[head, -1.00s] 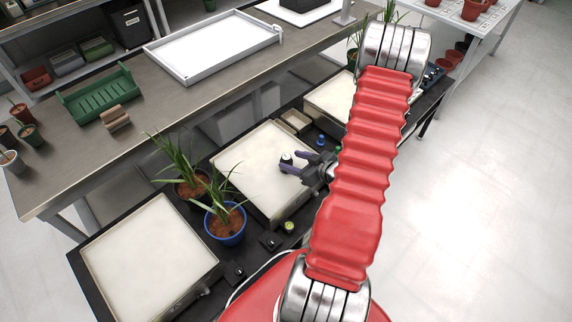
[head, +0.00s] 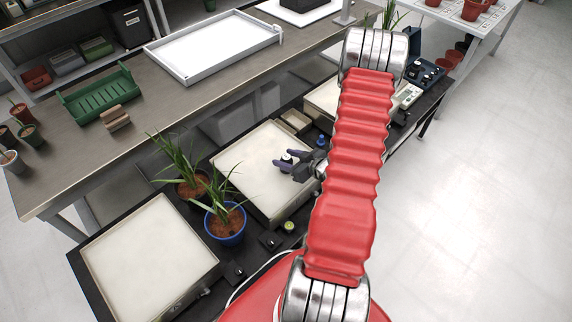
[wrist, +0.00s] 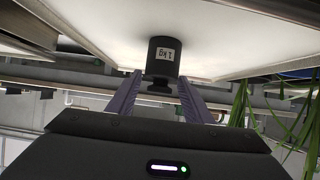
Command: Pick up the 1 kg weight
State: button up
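The 1 kg weight (wrist: 163,58) is a dark cylinder with a narrow neck and knob and a white "1kg" label. It appears upside down in the wrist view, standing on a pale surface. In the head view the weight (head: 286,158) is small and sits on the middle pale-topped platform (head: 240,168). My gripper (wrist: 160,76) is open, its two purple-grey fingers on either side of the weight near its knob, with gaps visible. In the head view my gripper (head: 283,163) reaches the weight from the right, and its fingers partly hide it.
Potted plants, one in a blue pot (head: 225,225), stand just left of the platform. Another pale platform (head: 150,258) lies at front left. A blue case (head: 426,70) is at the right end. A green rack (head: 100,95) and white tray (head: 213,47) are on the back bench.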

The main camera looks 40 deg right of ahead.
grip_shut()
dwell(0.3)
